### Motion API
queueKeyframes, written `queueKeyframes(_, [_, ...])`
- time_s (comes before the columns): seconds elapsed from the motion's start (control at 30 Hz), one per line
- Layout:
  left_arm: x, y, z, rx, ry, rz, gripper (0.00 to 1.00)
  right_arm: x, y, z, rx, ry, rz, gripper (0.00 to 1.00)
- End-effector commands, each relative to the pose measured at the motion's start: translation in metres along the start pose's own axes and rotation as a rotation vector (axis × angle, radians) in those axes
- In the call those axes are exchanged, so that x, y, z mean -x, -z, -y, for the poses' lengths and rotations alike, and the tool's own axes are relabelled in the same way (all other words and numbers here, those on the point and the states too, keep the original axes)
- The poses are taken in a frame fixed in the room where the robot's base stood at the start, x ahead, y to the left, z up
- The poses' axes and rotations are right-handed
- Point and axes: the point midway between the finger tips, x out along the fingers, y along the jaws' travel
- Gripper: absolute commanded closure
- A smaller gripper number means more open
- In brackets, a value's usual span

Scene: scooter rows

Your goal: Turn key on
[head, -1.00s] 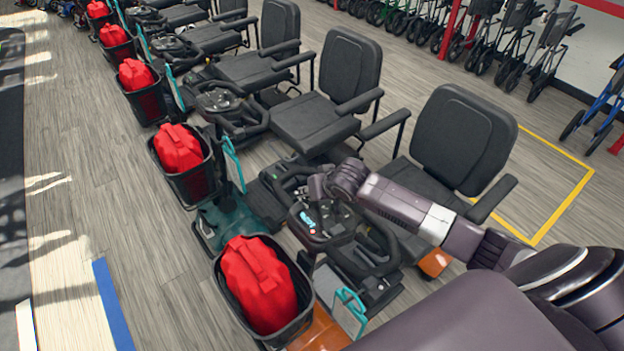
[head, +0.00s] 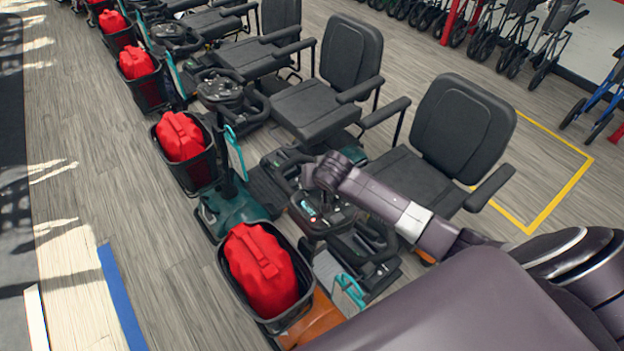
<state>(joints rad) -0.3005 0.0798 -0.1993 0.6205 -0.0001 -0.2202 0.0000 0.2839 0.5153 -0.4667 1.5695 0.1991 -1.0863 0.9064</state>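The nearest scooter's dark control console (head: 308,212) stands at the centre, behind its front basket, with a small lit cyan patch on it. My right gripper (head: 314,174) is over the far side of this console, at the end of my arm coming in from the right. I cannot tell whether it touches the console or how its fingers stand. No key can be made out; the console is partly covered by my gripper and arm. My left gripper is out of view.
The nearest scooter has a black basket (head: 228,284) holding a red bag (head: 262,268) and a black seat (head: 462,130). More scooters stand in a row toward the upper left. Open wood floor (head: 110,200) lies left of the row. Folded walkers (head: 510,45) line the back.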

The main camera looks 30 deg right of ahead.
Motion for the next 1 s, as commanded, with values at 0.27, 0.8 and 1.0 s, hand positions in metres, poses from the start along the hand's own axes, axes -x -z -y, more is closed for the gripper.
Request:
queueKeyframes(0.27, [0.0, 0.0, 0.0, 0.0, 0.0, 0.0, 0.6, 0.0, 0.0, 0.0, 0.002, 0.0, 0.0, 0.56])
queueKeyframes(0.8, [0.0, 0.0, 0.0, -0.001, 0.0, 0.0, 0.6, 0.056, 0.0, 0.0, 0.002, 0.002, -0.001, 0.56])
queueKeyframes(1.0, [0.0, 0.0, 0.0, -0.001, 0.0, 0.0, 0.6, 0.092, 0.0, 0.0, 0.003, 0.001, -0.001, 0.56])
